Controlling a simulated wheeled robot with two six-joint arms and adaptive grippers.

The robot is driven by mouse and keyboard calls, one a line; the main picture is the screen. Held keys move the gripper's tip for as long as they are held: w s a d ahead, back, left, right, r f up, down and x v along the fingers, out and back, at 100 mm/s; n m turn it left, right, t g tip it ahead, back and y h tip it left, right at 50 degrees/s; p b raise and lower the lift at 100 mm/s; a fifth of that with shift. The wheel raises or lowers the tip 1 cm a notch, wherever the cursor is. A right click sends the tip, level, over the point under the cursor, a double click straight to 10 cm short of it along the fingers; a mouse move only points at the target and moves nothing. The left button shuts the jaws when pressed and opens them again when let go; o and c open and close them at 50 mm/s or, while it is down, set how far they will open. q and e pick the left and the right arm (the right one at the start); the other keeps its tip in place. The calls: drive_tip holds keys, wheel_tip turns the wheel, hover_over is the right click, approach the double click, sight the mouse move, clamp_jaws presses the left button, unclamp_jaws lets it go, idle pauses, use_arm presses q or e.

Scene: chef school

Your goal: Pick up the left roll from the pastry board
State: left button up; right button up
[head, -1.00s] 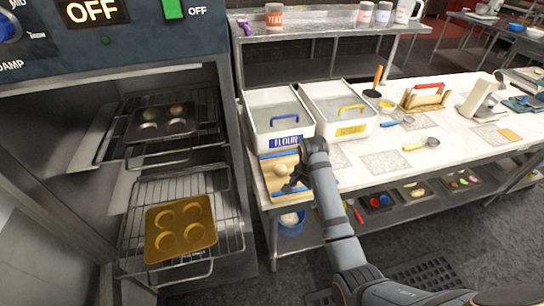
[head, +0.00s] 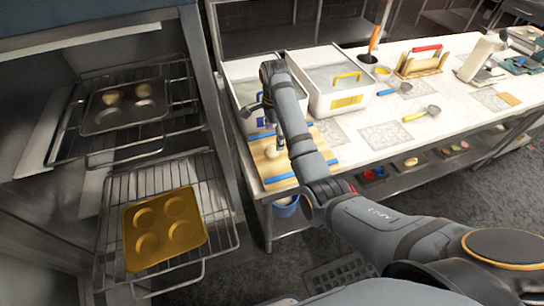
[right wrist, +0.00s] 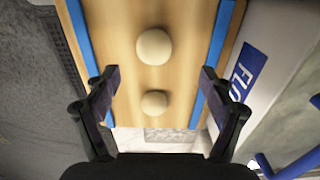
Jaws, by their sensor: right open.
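The pastry board (head: 262,172) is light wood with blue side strips, at the counter's left end; it also shows in the right wrist view (right wrist: 108,35). Two round pale rolls lie on it in the right wrist view: the left roll (right wrist: 154,47) in the upper part and the other roll (right wrist: 154,103) below it. In the head view the left roll (head: 270,153) shows beside my right arm, which seems to hide the other. My right gripper (head: 255,116) is open and empty above the board; its fingers (right wrist: 154,78) stand apart on either side of the rolls' line. My left gripper is out of view.
The flour bin (head: 233,71) stands right behind the board, and a bin with a yellow handle (head: 322,102) stands beside it. The open oven at left holds a dark tin (head: 105,120) with two pale pieces and a golden tin (head: 190,238).

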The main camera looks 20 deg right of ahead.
sight(274, 145)
drive_tip(key=shift+f, duration=0.25)
drive_tip(key=shift+s+f+b, duration=0.25)
drive_tip(key=shift+f+b, duration=0.3)
drive_tip(key=shift+f, duration=0.1)
drive_tip(key=f, duration=0.1)
drive_tip(key=f+b, duration=0.1)
drive_tip(key=f, duration=0.1)
drive_tip(key=shift+s+a+f, duration=0.1)
drive_tip(key=shift+s+a, duration=0.05)
drive_tip(key=shift+a, duration=0.05)
drive_tip(key=c, duration=0.4)
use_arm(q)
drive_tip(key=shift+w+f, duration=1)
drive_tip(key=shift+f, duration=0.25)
use_arm(e)
drive_tip(key=c, duration=0.8)
drive_tip(key=shift+c, duration=0.2)
